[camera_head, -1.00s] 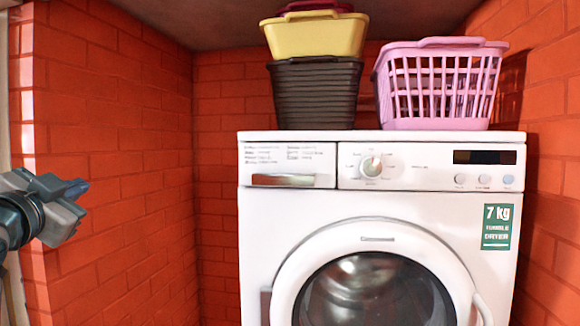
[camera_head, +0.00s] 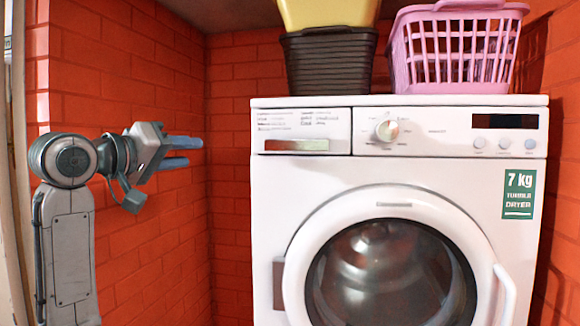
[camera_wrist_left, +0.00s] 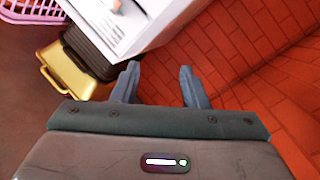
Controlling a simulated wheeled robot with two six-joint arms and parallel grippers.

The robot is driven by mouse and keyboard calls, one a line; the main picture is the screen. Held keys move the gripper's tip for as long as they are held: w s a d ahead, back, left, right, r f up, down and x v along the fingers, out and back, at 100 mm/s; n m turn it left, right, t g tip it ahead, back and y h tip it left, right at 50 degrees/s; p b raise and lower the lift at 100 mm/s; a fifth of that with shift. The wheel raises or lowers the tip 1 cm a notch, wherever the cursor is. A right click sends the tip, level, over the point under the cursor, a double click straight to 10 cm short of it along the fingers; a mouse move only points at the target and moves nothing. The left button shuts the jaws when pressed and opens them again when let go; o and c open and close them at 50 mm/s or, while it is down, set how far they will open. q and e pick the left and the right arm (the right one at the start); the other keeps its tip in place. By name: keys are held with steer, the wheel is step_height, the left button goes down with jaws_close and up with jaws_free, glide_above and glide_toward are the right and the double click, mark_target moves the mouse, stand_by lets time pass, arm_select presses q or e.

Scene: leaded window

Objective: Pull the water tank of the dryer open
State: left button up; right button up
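The white dryer (camera_head: 400,170) stands against the brick wall. In that view the dryer's corner (camera_wrist_left: 150,25) lies beyond the fingers, at the top. My right gripper is not in view.
The round door (camera_head: 395,270) is shut. A brick wall (camera_head: 150,60) runs behind my left arm. The space between gripper and dryer is free.

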mark_target(296, 147)
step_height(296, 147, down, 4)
steer(key=b, duration=0.3)
arm_select(q)
steer(key=w+d+n+g+h+p, duration=0.1)
steer(key=d+h, duration=0.1)
steer(key=d, duration=0.4)
steer(key=w+d+r+n+g+h+p, duration=0.1)
steer(key=w+d+n+g+h+p, duration=0.1)
steer(key=d, duration=0.4)
steer(key=w+d+n+g+h+p, duration=0.1)
steer(key=w+d+n+g, duration=0.1)
steer(key=d, duration=0.4)
steer(key=shift+w+d+r+h+p, duration=0.2)
steer(key=shift+d+h+p, duration=0.1)
steer(key=shift+d+h, duration=0.1)
steer(key=shift+w+d+f, duration=0.15)
steer(key=shift+w+d, duration=0.1)
steer(key=shift+w, duration=0.05)
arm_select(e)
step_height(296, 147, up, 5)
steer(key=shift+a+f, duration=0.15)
arm_select(q)
jaws_close()
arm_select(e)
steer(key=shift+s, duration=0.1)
